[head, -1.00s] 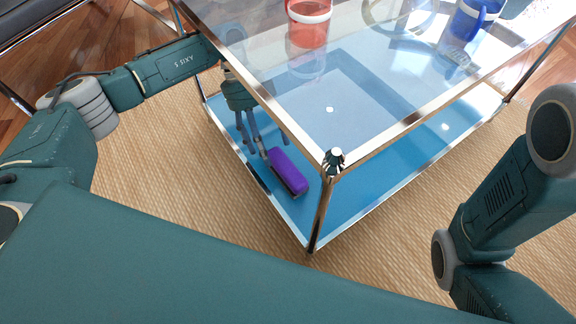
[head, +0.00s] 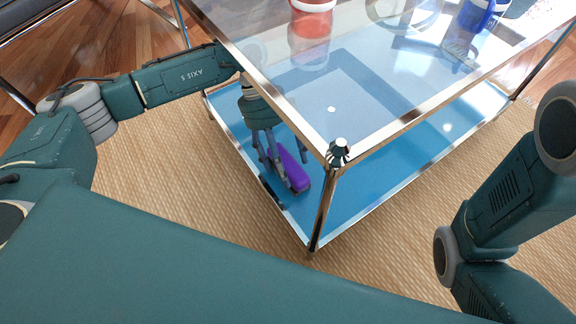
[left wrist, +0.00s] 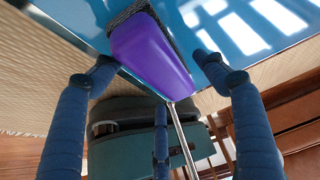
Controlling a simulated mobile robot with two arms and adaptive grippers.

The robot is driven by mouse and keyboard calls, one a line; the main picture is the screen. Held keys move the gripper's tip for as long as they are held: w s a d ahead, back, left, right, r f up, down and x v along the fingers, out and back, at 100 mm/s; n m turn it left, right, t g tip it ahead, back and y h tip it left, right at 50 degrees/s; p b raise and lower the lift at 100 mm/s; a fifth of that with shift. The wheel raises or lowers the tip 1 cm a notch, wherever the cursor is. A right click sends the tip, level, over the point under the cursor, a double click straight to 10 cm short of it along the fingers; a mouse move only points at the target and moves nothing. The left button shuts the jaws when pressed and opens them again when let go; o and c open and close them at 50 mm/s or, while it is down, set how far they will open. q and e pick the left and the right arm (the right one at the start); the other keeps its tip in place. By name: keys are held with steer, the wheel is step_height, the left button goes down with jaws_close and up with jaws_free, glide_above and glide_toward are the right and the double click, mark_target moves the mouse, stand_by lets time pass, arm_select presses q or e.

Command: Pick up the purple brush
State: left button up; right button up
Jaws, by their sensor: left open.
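The purple brush (head: 299,174) lies on the blue lower shelf (head: 385,200) of the glass table, near its front corner. In the left wrist view the purple brush (left wrist: 152,55) has a smooth purple back and dark bristles along its upper edge. My left gripper (head: 286,168) is open, reaching under the glass top with its fingers around the brush and partly hiding it. In the left wrist view the fingers of my left gripper (left wrist: 156,66) stand on both sides of the brush, with gaps beside it. My right gripper is not in view.
The clear glass top (head: 375,85) with its chrome frame lies above the shelf, over my left gripper. A chrome leg (head: 322,210) stands at the front corner. A red container (head: 312,18) and a blue container (head: 478,16) are on top. Woven rug (head: 160,165) surrounds the table.

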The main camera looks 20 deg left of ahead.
arm_select(q)
steer(key=shift+f+p, duration=0.25)
steer(key=shift+p, duration=0.2)
stand_by(0.5)
steer(key=c, duration=1.3)
